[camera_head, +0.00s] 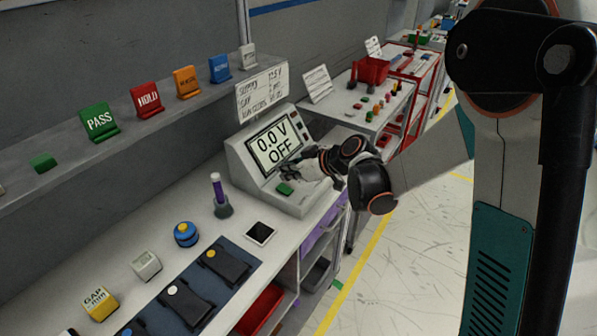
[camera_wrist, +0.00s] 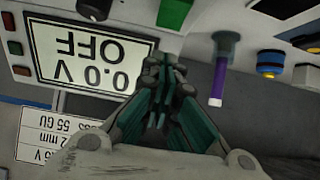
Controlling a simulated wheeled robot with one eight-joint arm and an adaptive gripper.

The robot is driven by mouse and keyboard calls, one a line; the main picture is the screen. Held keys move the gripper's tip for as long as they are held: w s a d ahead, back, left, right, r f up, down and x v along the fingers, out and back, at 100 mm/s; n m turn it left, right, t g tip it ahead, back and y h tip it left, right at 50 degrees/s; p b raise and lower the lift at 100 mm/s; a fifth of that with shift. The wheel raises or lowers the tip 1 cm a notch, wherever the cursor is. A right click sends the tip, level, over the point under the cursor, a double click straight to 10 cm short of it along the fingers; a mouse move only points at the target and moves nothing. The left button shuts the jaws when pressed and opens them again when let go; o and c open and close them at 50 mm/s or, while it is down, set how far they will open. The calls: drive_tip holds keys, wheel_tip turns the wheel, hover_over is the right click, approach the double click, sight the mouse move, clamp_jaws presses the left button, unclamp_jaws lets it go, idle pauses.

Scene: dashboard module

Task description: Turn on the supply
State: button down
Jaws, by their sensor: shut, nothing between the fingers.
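The supply (camera_head: 247,173) is a light grey console with a sloped front on the bench. Its screen (camera_head: 270,144) reads "0.0 V OFF"; the screen is upside down in the wrist view (camera_wrist: 85,52). A green button (camera_head: 285,188) sits on the supply's lower front, and also shows at the top of the wrist view (camera_wrist: 174,12). A black knob (camera_wrist: 95,8) shows beside it in the wrist view. My gripper (camera_head: 288,168) is shut and empty, in front of the screen's lower edge and close to the green button. I cannot tell whether it touches the console.
A shelf (camera_head: 65,172) with coloured signs runs behind. A paper note (camera_head: 262,92) stands behind the supply.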

sight(280, 185)
drive_tip(key=shift+w+a+f+b, duration=0.15)
drive_tip(key=shift+f+b, duration=0.3)
drive_tip(key=shift+f, duration=1.25)
drive_tip(key=shift+w+a+f+g+h, duration=0.1)
drive_tip(key=shift+a+f+g+h, duration=0.1)
drive_tip(key=shift+f+g+h, duration=0.15)
drive_tip(key=shift+r, duration=0.1)
drive_tip(key=shift+d, duration=0.15)
drive_tip(key=shift+s+d, duration=0.55)
